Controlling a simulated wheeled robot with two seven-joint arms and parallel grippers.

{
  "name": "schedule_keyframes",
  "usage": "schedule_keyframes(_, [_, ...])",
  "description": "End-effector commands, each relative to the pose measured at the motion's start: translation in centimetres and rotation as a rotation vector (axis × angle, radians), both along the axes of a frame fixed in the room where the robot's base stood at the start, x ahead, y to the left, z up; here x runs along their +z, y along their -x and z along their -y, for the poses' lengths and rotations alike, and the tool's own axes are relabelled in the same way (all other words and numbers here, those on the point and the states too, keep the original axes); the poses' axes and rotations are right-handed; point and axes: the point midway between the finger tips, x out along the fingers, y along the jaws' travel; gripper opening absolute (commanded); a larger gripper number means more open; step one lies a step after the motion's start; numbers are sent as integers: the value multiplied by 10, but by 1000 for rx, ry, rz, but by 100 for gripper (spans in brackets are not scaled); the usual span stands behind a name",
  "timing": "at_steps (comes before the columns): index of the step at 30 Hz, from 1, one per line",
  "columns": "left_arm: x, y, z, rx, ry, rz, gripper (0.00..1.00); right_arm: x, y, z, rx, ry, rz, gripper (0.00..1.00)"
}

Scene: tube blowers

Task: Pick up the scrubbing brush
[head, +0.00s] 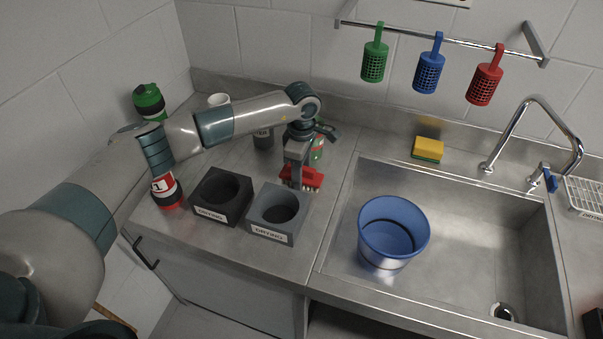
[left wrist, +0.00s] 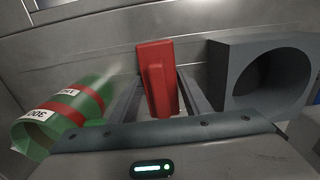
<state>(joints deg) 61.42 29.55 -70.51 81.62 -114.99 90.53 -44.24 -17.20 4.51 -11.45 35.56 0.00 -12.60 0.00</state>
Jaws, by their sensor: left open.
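The scrubbing brush (head: 307,177) is red with pale bristles. It is on the steel counter behind the grey drying block (head: 279,212). My left gripper (head: 293,181) points down at the brush and hides part of it. In the left wrist view the red brush (left wrist: 156,75) shows between the two open fingers of my left gripper (left wrist: 157,95). I cannot tell whether either finger touches it. My right gripper is in neither view.
A green bottle with red bands (left wrist: 62,115) lies left of the fingers in the wrist view; the grey block (left wrist: 225,75) is close on the right. A dark drying block (head: 220,197), sink with blue bucket (head: 393,232) and sponge (head: 428,149) stand around.

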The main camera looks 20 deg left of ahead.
Motion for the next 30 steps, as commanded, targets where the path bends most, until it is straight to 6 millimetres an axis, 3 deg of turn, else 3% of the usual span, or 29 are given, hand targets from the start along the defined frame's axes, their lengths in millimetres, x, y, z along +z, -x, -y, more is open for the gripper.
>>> schedule_keyframes(13, [-1, 0, 0, 0, 0, 0, 44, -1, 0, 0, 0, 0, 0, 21])
schedule_keyframes(17, [-1, 0, 0, -1, 0, 0, 15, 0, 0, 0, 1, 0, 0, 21])
schedule_keyframes(30, [5, 0, 0, -1, 1, 1, 14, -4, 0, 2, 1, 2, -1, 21])
